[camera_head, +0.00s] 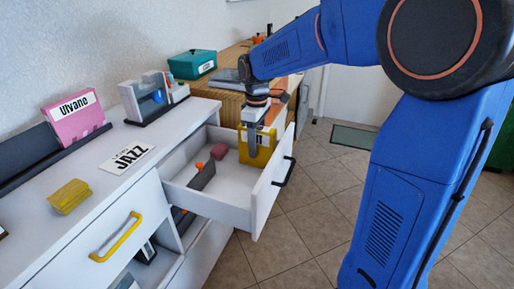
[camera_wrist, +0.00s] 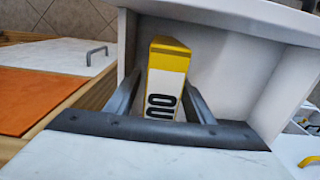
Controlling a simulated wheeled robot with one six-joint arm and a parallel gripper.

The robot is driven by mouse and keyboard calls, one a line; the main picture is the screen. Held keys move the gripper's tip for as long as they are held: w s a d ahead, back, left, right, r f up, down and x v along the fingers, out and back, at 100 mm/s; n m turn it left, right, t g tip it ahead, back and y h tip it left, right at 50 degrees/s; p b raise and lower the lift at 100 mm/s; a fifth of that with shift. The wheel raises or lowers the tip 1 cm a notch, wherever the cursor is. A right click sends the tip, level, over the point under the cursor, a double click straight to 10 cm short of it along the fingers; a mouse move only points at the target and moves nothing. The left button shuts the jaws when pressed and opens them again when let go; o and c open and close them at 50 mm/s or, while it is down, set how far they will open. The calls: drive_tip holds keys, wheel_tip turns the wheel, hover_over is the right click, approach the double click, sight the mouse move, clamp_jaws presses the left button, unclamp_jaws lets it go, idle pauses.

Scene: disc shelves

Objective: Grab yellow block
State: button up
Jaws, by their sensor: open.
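A yellow block (camera_head: 266,151) with a white label stands upright in the open white drawer (camera_head: 222,190), near its front panel. It also shows in the wrist view (camera_wrist: 170,56), with dark lettering on its white face. My gripper (camera_head: 253,150) points down over the block. In the wrist view my gripper (camera_wrist: 163,88) is open, with one dark finger on each side of the block. I cannot tell whether either finger touches it. The lower part of the block is hidden.
The drawer also holds a pink object (camera_head: 219,152) and a dark piece (camera_head: 202,177). The drawer walls stand close around my gripper.

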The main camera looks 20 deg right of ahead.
drive_tip(key=shift+f, duration=1.15)
drive_tip(key=c, duration=1.1)
